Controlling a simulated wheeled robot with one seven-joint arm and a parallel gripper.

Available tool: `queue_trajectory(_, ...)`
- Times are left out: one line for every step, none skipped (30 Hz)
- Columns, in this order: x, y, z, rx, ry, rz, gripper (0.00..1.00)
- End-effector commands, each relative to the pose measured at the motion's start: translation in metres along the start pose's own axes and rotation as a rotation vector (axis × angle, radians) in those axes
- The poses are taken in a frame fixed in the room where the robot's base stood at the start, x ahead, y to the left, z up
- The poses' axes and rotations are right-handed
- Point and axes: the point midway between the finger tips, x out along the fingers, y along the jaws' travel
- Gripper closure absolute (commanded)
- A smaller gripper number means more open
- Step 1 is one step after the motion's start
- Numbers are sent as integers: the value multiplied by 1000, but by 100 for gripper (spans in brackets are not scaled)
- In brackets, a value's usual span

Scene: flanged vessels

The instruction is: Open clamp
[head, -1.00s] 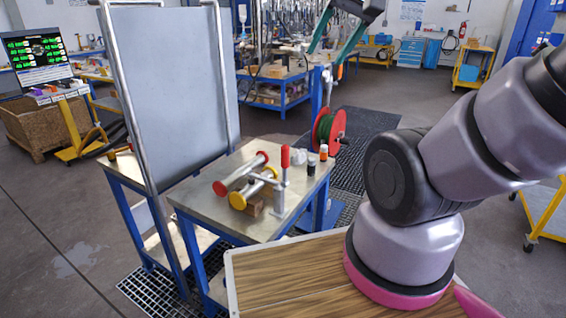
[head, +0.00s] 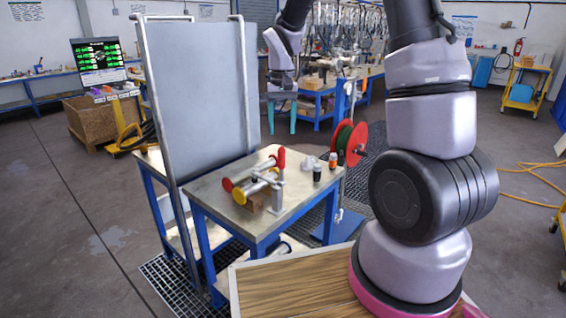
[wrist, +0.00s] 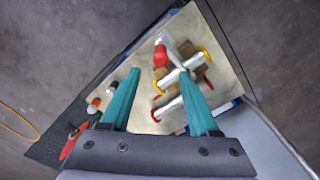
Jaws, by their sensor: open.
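The clamp (head: 279,192) stands upright at the right front of the metal-topped table, with its red handle (head: 281,159) pointing up. The red handle also shows in the wrist view (wrist: 160,56). Beside it lie a red-ended flanged vessel (head: 248,178) and a yellow-ended flanged vessel (head: 256,187), the latter by a wooden block. My gripper (head: 282,131) hangs above and behind the table with its teal fingers pointing down. In the wrist view my gripper (wrist: 158,72) is open and empty, with the clamp and vessels well below, apart from the fingers. The right finger hides part of the vessels.
A dark bottle (head: 317,173) and an orange-topped bottle (head: 332,161) stand at the table's right edge. A red cable reel (head: 349,143) is behind them. A tall grey panel (head: 200,95) stands along the table's left side. Bare tabletop (head: 215,195) shows at the left front.

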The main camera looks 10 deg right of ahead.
Motion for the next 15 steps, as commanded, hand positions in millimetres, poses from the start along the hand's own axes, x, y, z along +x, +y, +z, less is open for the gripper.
queue_trajectory(5,-1,-1,-3,-6,3,38)
queue_trajectory(7,-2,-2,-4,-7,4,38)
queue_trajectory(10,-2,-2,-4,-8,5,38)
queue_trajectory(13,-2,-2,-5,-9,5,38)
queue_trajectory(16,-2,-2,-5,-9,6,38)
queue_trajectory(21,-1,-1,-5,-11,6,38)
queue_trajectory(26,-1,-1,-6,-11,6,38)
queue_trajectory(31,-1,-1,-6,-10,6,38)
queue_trajectory(39,-1,-1,-5,-11,6,38)
queue_trajectory(45,-1,-1,-5,-12,6,38)
queue_trajectory(51,-1,-1,-5,-11,6,38)
queue_trajectory(59,-1,0,-5,-12,6,38)
queue_trajectory(65,-1,0,-4,-12,6,38)
queue_trajectory(70,-1,0,-4,-11,6,38)
queue_trajectory(78,-1,0,-4,-11,6,38)
